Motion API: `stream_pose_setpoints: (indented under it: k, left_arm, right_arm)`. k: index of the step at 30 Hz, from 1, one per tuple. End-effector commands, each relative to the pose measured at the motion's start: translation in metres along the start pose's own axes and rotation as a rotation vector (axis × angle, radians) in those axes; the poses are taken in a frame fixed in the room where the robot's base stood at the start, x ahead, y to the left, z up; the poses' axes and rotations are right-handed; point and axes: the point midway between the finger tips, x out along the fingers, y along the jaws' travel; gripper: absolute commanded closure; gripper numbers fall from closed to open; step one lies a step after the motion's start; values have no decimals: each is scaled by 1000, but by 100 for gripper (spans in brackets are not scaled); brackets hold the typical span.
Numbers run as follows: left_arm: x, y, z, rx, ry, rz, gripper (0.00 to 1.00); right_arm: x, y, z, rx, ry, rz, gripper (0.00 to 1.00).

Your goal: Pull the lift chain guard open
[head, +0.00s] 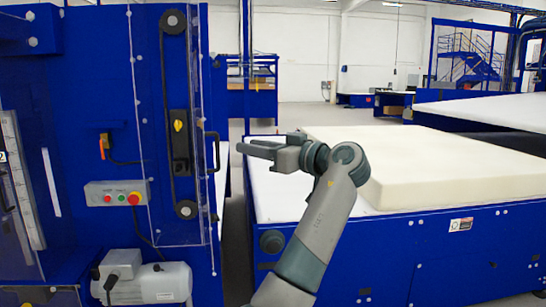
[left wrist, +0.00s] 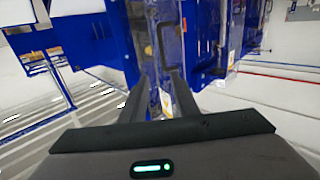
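The lift chain guard (head: 198,110) is a clear panel over the chain and its two sprockets on the blue machine at the left of the head view. It appears closed over them. A black bar handle (head: 213,152) stands out from its right edge. My left gripper (head: 245,147) points left at the handle, a short gap to its right. In the left wrist view, the fingers of my left gripper (left wrist: 158,85) are apart with nothing held between them. The clear panel (left wrist: 167,45) shows ahead of them. My right gripper is not in view.
A control box (head: 117,193) with buttons and a grey motor (head: 142,278) are on the machine left of the guard. A thick cream foam block (head: 440,165) lies on the blue-sided table (head: 400,262) at right. A narrow gap separates machine and table.

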Motion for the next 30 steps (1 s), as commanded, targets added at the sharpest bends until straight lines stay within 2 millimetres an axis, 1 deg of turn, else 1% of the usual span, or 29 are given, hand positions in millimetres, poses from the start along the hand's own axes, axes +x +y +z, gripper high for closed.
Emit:
stream_pose_setpoints:
  k: [1, 6, 9, 12, 25, 28, 30]
  left_arm:
    - [-10, 0, 0, -2, 4, 0, 72]
    - [-37, 0, 0, -1, 3, 1, 72]
    - [-47, 0, -1, -1, 2, -1, 72]
    - [-54, 1, 0, -1, 2, 0, 72]
    - [-56, 1, 1, 1, -1, 0, 72]
    - [-53, 3, 7, 15, -6, 7, 72]
    - [-48, 8, 18, 38, -14, 19, 72]
  right_arm:
    - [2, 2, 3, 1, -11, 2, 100]
    - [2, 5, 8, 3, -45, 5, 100]
    - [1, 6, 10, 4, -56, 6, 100]
    - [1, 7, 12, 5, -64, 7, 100]
    - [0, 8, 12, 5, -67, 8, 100]
    - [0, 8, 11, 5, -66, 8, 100]
    - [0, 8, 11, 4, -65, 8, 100]
